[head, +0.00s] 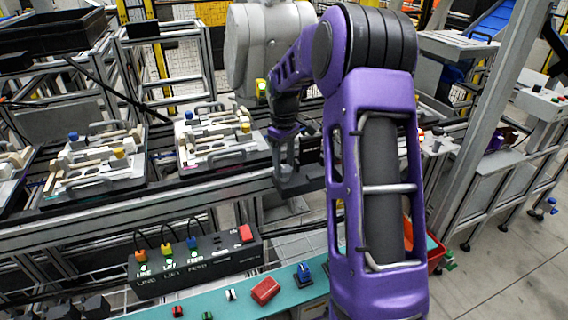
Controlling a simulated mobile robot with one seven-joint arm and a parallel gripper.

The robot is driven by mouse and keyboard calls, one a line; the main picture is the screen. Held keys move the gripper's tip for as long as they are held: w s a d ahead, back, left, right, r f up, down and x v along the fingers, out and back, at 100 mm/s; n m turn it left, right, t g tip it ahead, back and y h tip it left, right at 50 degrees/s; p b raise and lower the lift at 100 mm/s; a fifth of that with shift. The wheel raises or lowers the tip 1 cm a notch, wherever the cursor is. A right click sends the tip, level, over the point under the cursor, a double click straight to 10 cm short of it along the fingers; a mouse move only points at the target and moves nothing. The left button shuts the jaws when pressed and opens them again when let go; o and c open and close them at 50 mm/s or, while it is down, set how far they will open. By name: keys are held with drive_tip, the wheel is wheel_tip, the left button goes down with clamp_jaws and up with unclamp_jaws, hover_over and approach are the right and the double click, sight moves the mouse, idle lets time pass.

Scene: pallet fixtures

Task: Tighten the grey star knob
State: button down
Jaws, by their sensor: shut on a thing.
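My gripper (290,187) points down over the front rail of the conveyor, just right of the middle pallet fixture (213,162). Its jaws are shut on a small grey thing, which I take to be the grey star knob; its shape is too small and dark to make out. The middle fixture carries pale blocks, a blue knob (188,115) and a yellow knob (246,128). Another fixture (88,186) to the left has similar blue and yellow knobs. No other grey star knob shows clearly. My purple arm hides the conveyor right of the gripper.
A black control box (200,262) with lit buttons and cables stands in front of the conveyor. A teal strip (215,301) holds a red block (265,290) and several small parts. A grey post (492,120) rises at the right. Open floor (520,265) lies at the lower right.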

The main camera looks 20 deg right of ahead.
drive_tip(key=shift+r+m, duration=0.1)
drive_tip(key=shift+m, duration=0.2)
drive_tip(key=m+p, duration=0.1)
drive_tip(key=m, duration=0.3)
drive_tip(key=shift+p, duration=0.35)
drive_tip(key=m+p, duration=0.1)
drive_tip(key=m, duration=0.3)
drive_tip(key=shift+d+m, duration=0.1)
drive_tip(key=shift+m, duration=0.3)
drive_tip(key=m+p, duration=0.1)
drive_tip(key=m, duration=0.4)
drive_tip(key=shift+p, duration=0.3)
drive_tip(key=shift+d+m+p, duration=0.1)
drive_tip(key=shift+m+p, duration=0.45)
drive_tip(key=shift+m, duration=1.95)
drive_tip(key=shift+c, duration=1.5)
unclamp_jaws()
